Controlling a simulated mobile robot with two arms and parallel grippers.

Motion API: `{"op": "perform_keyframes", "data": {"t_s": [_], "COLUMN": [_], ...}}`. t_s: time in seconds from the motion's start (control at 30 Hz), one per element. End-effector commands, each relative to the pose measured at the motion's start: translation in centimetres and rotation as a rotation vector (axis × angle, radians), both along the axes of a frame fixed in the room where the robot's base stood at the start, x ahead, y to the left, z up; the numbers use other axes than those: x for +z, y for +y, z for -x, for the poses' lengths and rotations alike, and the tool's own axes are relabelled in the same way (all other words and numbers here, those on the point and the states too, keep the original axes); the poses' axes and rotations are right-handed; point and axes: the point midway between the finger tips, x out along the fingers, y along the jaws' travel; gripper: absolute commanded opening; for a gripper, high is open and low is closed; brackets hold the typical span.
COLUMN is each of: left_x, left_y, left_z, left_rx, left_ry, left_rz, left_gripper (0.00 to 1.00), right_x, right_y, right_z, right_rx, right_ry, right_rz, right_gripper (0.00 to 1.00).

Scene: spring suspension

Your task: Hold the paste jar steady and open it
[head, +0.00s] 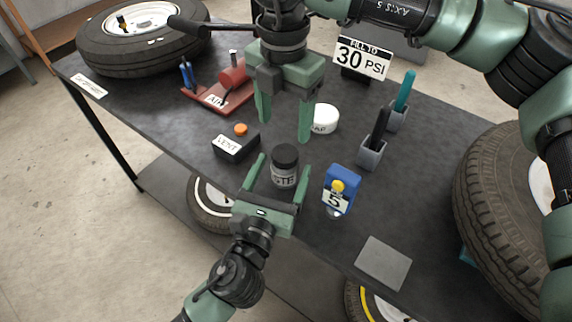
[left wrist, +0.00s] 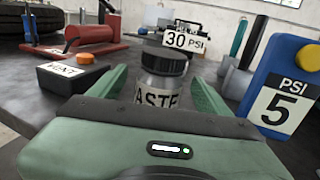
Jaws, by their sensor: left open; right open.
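The paste jar (head: 284,172) is a small grey jar with a black lid (head: 285,153) and a white label. It stands upright on the dark table. My left gripper (head: 276,170) is open, with one finger on each side of the jar; in the left wrist view the jar (left wrist: 162,78) sits between the fingers, with its lower part hidden by the gripper body. I cannot tell whether the fingers touch it. My right gripper (head: 284,124) is open and points down, behind and above the jar, with nothing between its fingers.
A blue PSI gauge (head: 341,187) stands close right of the jar. A black vent box (head: 236,146) with an orange button is to the left. A white cap (head: 325,119) lies behind. A grey square pad (head: 383,262) and tyres (head: 505,215) are to the right.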

Motion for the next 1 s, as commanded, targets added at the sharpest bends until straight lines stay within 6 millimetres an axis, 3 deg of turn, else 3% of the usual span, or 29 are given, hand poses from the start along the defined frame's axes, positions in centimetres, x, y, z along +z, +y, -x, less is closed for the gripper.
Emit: {"op": "perform_keyframes", "data": {"t_s": [0.1, 0.3, 0.63, 0.67, 0.93, 1.0], "left_x": [0.1, 0.0, 0.0, 0.0, 0.0, 0.0], "left_y": [-0.6, -1.2, -1.3, -1.3, -1.3, -1.3], "left_z": [-1.9, -3.8, -4.2, -4.2, -4.1, -4.1], "left_rx": [0.001, 0.001, 0.0, 0.0, 0.0, 0.0], "left_ry": [-0.002, 0.0, 0.001, 0.001, 0.001, 0.001], "left_rz": [0.001, 0.001, 0.0, 0.0, 0.0, 0.0], "left_gripper": [0.78, 0.78, 0.78, 0.75, 0.0, 0.0], "right_x": [0.0, 0.0, 0.0, 0.0, 0.0, 0.0], "right_y": [0.0, 0.0, 0.0, 0.0, 0.0, 0.0], "right_z": [0.0, 0.0, 0.0, 0.0, 0.0, 0.0], "right_rx": [-0.001, -0.001, -0.001, -0.001, -0.001, -0.001], "right_ry": [0.0, 0.0, 0.0, 0.0, 0.0, 0.0], "right_rz": [0.0, 0.0, 0.0, 0.0, 0.0, 0.0], "right_gripper": [0.65, 0.65, 0.65, 0.65, 0.65, 0.65]}}
